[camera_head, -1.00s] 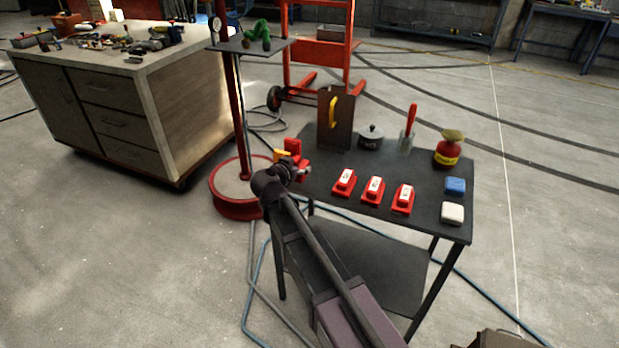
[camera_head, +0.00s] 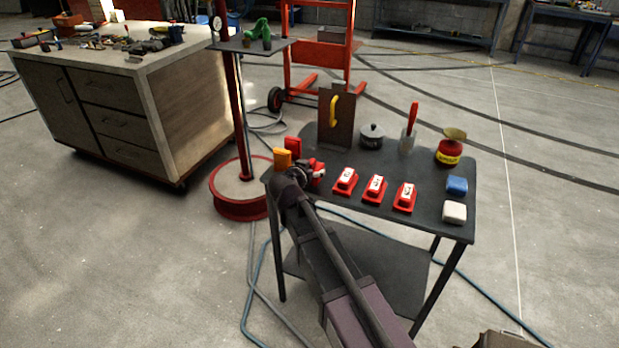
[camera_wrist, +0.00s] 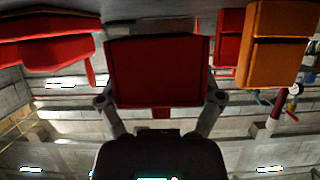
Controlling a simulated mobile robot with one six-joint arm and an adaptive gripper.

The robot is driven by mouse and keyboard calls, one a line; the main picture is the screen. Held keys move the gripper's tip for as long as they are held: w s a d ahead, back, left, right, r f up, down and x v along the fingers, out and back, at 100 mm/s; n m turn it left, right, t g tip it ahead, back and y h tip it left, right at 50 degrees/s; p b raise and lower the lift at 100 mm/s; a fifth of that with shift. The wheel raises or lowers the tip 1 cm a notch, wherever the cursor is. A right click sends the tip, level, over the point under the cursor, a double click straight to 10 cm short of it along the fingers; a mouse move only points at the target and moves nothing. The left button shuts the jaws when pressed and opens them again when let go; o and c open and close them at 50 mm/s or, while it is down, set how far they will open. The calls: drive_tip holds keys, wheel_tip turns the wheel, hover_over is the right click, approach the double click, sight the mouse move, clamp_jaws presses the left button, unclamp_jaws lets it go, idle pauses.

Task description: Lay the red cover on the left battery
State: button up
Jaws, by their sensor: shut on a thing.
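My gripper (camera_head: 309,172) is shut on a red cover (camera_head: 318,172) above the left end of the dark table. The wrist view, upside down, shows the cover (camera_wrist: 157,70) as a red block between the two fingers. Three red blocks with white labels stand in a row to its right in the head view. The leftmost (camera_head: 345,180), seemingly the left battery, is closest to the cover and apart from it. In the wrist view it seems to be the red shape (camera_wrist: 50,45) at the left. The cover's underside contact is hard to tell.
An orange block (camera_head: 282,159) and a red block (camera_head: 293,146) stand behind my gripper. The other labelled blocks (camera_head: 374,188) (camera_head: 405,197), an upright brown board (camera_head: 337,125), a lidded pot (camera_head: 371,137) and blue and white blocks (camera_head: 456,185) (camera_head: 454,212) share the table (camera_head: 335,206).

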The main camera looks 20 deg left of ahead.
drive_tip(key=shift+f+b, duration=0.9)
drive_tip(key=shift+f, duration=0.25)
drive_tip(key=shift+f, duration=0.2)
drive_tip(key=o, duration=0.8)
drive_tip(key=shift+r, duration=0.1)
drive_tip(key=shift+r, duration=0.2)
drive_tip(key=p+v, duration=0.4)
drive_tip(key=v, duration=0.8)
drive_tip(key=shift+f+p, duration=0.1)
drive_tip(key=shift+p, duration=0.25)
